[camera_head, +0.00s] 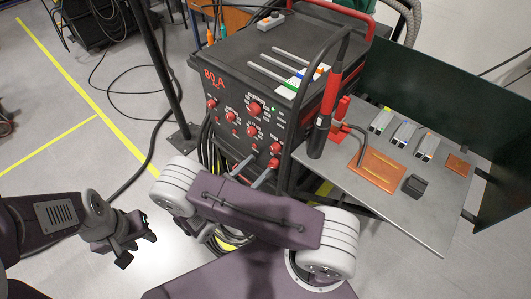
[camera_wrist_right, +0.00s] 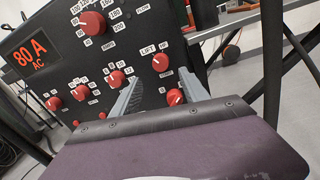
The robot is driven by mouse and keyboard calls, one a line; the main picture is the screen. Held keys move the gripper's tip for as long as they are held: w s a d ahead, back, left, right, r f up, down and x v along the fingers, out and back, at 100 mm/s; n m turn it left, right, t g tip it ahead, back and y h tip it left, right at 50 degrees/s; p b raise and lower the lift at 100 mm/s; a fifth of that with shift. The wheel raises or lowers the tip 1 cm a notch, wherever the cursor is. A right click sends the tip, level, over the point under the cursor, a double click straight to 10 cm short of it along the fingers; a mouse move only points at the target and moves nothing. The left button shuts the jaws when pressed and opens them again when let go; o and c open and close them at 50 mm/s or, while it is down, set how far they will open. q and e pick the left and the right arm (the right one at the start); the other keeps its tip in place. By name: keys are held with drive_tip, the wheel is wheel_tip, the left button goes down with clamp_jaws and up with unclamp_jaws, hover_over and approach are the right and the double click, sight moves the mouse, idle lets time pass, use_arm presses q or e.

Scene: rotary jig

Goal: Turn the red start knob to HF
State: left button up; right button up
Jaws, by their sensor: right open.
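The welder's front panel carries several red knobs. The red knob labelled LIFT and HF (camera_wrist_right: 160,62) is at the panel's right side in the right wrist view; it also shows in the head view (camera_head: 275,148). Its pointer direction is too small to read surely. My right gripper (camera_wrist_right: 162,82) is open, its two grey fingers pointing at the panel; the knob appears between and just beyond the fingertips, seemingly untouched. The right gripper also shows in the head view (camera_head: 258,166), below that knob. My left gripper (camera_head: 143,232) hangs empty at the lower left, away from the panel; its jaw opening is unclear.
Another red knob (camera_wrist_right: 175,97) sits just below, close to the right finger. The mid knob (camera_wrist_right: 116,79) is near the left finger. A side table (camera_head: 430,220) with an orange plate (camera_head: 378,172) stands to the right. A torch (camera_head: 325,115) stands beside the welder.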

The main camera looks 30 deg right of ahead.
sight(273, 151)
drive_tip(key=x, duration=0.7)
drive_tip(key=shift+d+p, duration=0.25)
drive_tip(key=shift+p, duration=0.05)
clamp_jaws()
